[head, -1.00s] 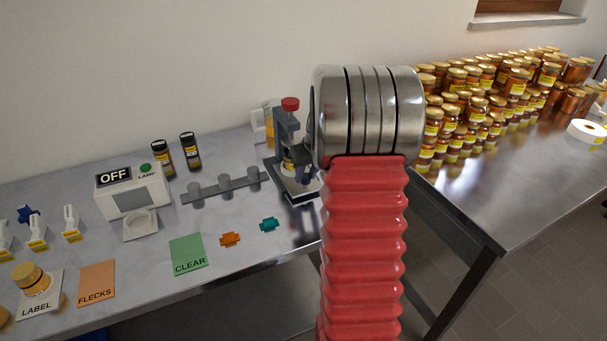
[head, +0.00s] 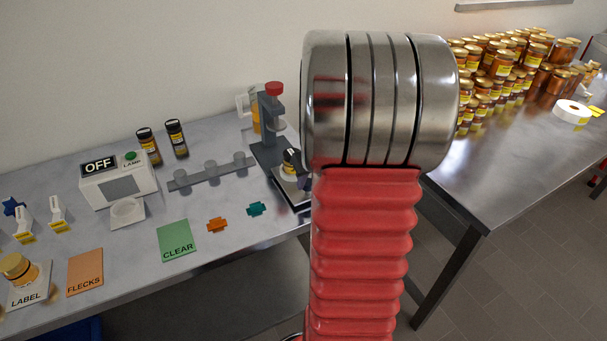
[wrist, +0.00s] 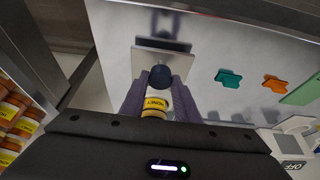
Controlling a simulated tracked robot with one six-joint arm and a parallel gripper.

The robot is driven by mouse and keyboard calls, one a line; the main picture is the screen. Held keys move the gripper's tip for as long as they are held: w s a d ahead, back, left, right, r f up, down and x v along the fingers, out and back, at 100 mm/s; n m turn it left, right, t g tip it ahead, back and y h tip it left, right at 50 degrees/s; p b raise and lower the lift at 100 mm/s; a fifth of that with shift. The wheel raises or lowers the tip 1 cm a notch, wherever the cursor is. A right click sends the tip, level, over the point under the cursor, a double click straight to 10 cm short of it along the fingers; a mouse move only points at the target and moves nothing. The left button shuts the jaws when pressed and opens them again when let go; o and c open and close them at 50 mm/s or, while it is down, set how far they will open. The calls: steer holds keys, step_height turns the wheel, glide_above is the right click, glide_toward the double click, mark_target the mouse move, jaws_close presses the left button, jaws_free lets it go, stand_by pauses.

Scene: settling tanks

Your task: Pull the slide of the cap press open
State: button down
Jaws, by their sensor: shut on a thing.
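The cap press (head: 268,130) is a dark grey stand with a red knob on top, at the back right of the bench in the head view. Its slide (head: 290,200), a flat plate, sticks out from the press toward the front right. A small honey jar (head: 291,160) stands on the slide, out in front of the press column. There my gripper (wrist: 160,82) is shut on the dark round knob of the slide (wrist: 160,76). My arm hides most of my gripper in the head view.
A grey rail (head: 210,172), an orange piece (head: 217,225) and a teal piece (head: 257,209) lie left of the press. A lamp box (head: 118,180) reading OFF stands further left. Many honey jars (head: 505,65) crowd the right-hand table. A gap separates the tables.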

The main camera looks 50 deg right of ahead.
steer(key=c, duration=1.4)
jaws_free()
steer(key=shift+o, duration=0.2)
steer(key=shift+r, duration=0.1)
steer(key=v, duration=1.3)
steer(key=shift+r, duration=0.3)
steer(key=shift+s, duration=0.1)
